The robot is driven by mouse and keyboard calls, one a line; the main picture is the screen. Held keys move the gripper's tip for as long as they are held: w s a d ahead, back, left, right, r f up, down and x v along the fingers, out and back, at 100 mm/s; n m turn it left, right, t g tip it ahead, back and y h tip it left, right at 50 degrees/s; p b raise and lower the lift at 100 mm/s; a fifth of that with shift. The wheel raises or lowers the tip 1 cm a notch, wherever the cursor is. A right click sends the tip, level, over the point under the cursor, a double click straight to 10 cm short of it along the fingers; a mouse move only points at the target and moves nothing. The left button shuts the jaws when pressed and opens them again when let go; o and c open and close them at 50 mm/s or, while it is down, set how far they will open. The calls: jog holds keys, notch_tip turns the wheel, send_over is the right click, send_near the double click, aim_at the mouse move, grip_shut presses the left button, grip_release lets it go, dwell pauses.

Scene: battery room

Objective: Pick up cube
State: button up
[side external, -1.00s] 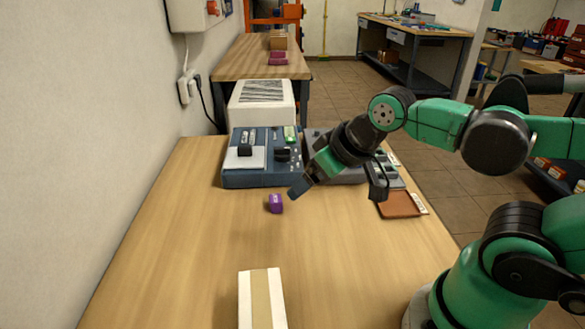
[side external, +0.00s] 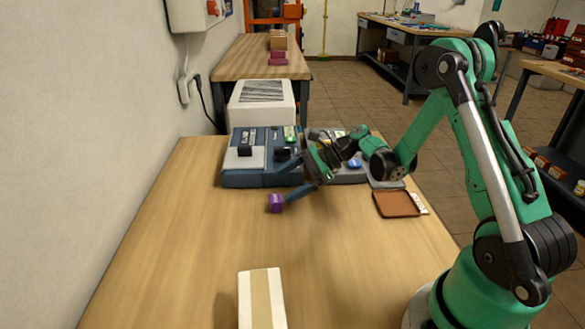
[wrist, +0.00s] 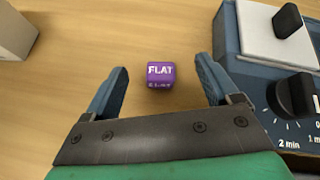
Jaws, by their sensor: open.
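A small purple cube (side external: 275,202) lies on the wooden table (side external: 190,250), in front of the blue-grey device. In the wrist view the cube (wrist: 161,75) shows white lettering reading "FLAT" and sits ahead of and between the two fingers. My gripper (side external: 296,190) is low over the table, just right of the cube in the side view. In the wrist view my gripper (wrist: 160,85) is open with its blue fingers apart and nothing held between them. Whether a finger touches the cube cannot be told from the side view.
A blue-grey device with knobs (side external: 262,178) stands behind the cube and close to the right finger in the wrist view. A white and tan box (side external: 261,298) lies at the front. A brown tray (side external: 397,204) is at the right. The table's left and middle are clear.

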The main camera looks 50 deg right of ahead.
aim_at(274, 198)
jog(key=shift+s+d+f+m+t+y, duration=0.2)
jog(key=shift+d+f+m+y, duration=0.1)
jog(key=shift+f+m, duration=0.3)
jog(key=shift+s+d+f+m+t+y, duration=0.1)
jog(key=shift+d+f+m+t+y, duration=0.15)
jog(key=shift+f+m, duration=0.3)
jog(key=shift+x, duration=2.7)
grip_shut()
jog(key=shift+r, duration=0.2)
